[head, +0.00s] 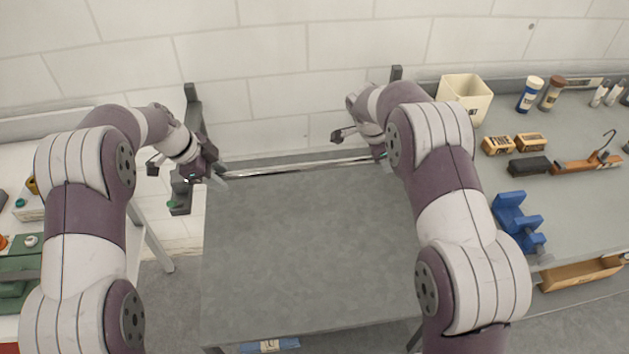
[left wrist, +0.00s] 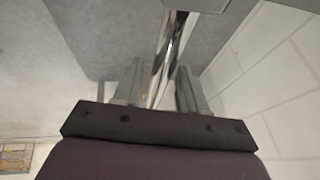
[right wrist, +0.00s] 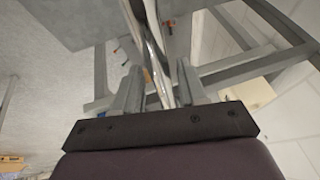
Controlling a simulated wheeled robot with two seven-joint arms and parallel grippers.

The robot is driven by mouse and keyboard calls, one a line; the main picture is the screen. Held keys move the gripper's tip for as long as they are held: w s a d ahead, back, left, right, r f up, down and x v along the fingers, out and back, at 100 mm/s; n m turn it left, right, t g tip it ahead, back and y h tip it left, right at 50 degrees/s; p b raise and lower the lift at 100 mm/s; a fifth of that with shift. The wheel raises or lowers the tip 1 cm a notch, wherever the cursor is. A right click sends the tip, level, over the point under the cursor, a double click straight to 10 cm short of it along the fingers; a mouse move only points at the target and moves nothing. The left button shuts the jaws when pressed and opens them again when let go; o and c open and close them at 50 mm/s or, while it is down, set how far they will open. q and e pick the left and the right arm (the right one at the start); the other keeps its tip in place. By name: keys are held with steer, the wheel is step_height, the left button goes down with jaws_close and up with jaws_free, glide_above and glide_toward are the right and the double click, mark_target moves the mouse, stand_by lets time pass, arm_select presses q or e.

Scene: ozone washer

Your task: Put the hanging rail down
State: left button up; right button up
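The hanging rail (head: 300,165) is a thin shiny metal bar along the far edge of the grey table (head: 305,250). Whether it touches the tabletop is not clear. My left gripper (head: 218,180) is at the rail's left end. In the left wrist view the rail (left wrist: 175,35) runs between its two spread fingers, with a gap on each side. My right gripper (head: 378,152) is at the rail's right end, partly hidden by my forearm. In the right wrist view the rail (right wrist: 152,45) also passes between spread fingers with gaps. Both grippers look open around it.
Dark upright posts stand behind the table at left (head: 192,105) and right (head: 396,74), before a white block wall. The right bench holds a cream bin (head: 465,97), a blue holder (head: 518,222), small boxes and bottles. A white table with equipment stands left. The grey tabletop is clear.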

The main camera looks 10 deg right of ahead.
arm_select(q)
steer(key=shift+r, duration=0.15)
arm_select(e)
steer(key=shift+r, duration=0.15)
arm_select(q)
steer(key=v, duration=0.5)
steer(key=shift+a+r, duration=0.1)
steer(key=shift+r, duration=0.1)
steer(key=shift+v, duration=0.9)
arm_select(e)
steer(key=v, duration=0.7)
arm_select(q)
steer(key=shift+s+r, duration=0.1)
arm_select(e)
steer(key=shift+r, duration=0.25)
